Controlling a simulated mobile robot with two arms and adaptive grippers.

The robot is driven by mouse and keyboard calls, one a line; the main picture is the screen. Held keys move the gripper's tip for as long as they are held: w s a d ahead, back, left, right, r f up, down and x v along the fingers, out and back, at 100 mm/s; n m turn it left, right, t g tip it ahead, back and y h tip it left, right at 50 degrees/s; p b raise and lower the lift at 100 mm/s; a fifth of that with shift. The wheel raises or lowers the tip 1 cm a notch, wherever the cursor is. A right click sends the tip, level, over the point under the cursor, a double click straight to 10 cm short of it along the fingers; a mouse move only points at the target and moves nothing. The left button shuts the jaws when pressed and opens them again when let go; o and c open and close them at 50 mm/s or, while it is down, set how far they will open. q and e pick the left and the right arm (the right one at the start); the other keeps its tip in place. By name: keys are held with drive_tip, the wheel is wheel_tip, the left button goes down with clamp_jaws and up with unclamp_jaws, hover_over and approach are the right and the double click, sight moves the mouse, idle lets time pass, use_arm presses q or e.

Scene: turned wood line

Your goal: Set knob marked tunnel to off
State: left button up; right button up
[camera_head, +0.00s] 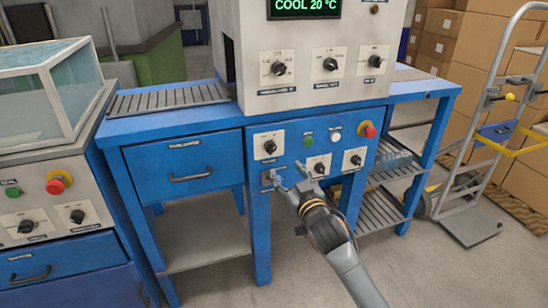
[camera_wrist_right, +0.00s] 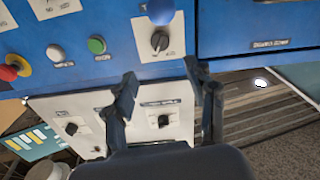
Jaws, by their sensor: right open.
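Several black knobs on white plates face me in the head view. One knob (camera_head: 269,146) is on the blue front panel, right of the drawer; it also shows in the wrist view (camera_wrist_right: 160,41), which looks upside down. Two more knobs (camera_head: 319,167) and (camera_head: 355,159) sit lower right. The grey cabinet above has a row of knobs, with a left one (camera_head: 278,67) and a middle one (camera_head: 331,64). The labels are too small to tell which is marked tunnel. My right gripper (camera_head: 287,176) is open and empty, just below the first knob, apparently short of the panel. My left gripper is out of view.
A green button (camera_head: 308,139), a white button (camera_head: 336,137) and a red stop button (camera_head: 369,130) are close by on the panel. A blue drawer (camera_head: 188,170) is to the left. A hand truck (camera_head: 490,150) and cardboard boxes stand at the right.

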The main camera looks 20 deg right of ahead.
sight(273, 150)
use_arm(q)
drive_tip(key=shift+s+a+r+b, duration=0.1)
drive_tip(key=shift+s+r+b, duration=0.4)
drive_tip(key=shift+b, duration=0.6)
use_arm(e)
drive_tip(key=w, duration=1.1)
drive_tip(key=shift+w+a, duration=0.25)
drive_tip(key=shift+w, duration=0.15)
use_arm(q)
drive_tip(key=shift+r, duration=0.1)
use_arm(e)
drive_tip(key=c, duration=1.2)
drive_tip(key=shift+o, duration=0.2)
